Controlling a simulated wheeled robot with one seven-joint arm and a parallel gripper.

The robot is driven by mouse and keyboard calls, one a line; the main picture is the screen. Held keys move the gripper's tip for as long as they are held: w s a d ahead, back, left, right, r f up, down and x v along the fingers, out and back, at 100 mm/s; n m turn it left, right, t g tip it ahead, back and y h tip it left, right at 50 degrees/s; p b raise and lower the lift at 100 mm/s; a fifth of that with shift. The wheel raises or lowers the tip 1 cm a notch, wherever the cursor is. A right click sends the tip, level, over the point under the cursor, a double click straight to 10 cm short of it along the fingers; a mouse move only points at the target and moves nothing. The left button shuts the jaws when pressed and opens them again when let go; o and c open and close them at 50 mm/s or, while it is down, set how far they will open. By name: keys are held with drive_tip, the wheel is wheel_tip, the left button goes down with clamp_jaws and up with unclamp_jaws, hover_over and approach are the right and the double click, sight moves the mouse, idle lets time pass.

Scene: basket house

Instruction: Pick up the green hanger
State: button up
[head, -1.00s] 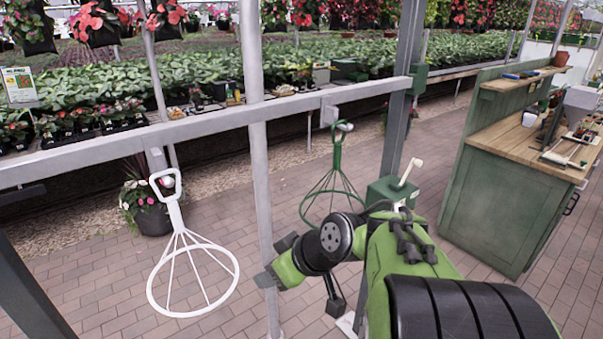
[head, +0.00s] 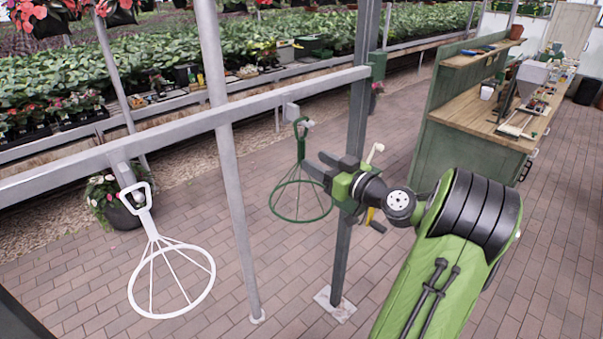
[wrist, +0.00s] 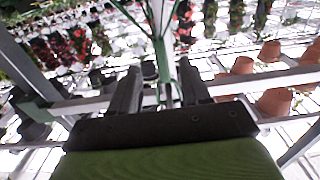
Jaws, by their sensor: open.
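The green hanger (head: 300,150) hangs upright from a small hook on the grey rail, with its round ring below. My gripper (head: 317,165) is open, with its fingers pointing left at the hanger's stem, just above where the spokes spread. In the wrist view, a green stem with spokes (wrist: 162,58) shows between and beyond the two dark fingers (wrist: 158,85). I cannot tell whether the fingers touch it. The white hanger (head: 150,225) hangs apart, farther left on the same rail.
The grey rail (head: 250,107) crosses in front of the planting beds. A light post (head: 225,160) stands left of the green hanger and a dark post (head: 352,170) right, close to my gripper. A potted plant (head: 122,212) is behind the white hanger. A green workbench (head: 465,150) stands right.

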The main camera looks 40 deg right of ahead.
sight(304, 154)
drive_tip(key=w+p, duration=0.2)
drive_tip(key=w, duration=0.4)
drive_tip(key=shift+w+a, duration=0.15)
drive_tip(key=shift+w, duration=0.05)
drive_tip(key=shift+s, duration=0.15)
drive_tip(key=shift+c, duration=0.7)
clamp_jaws()
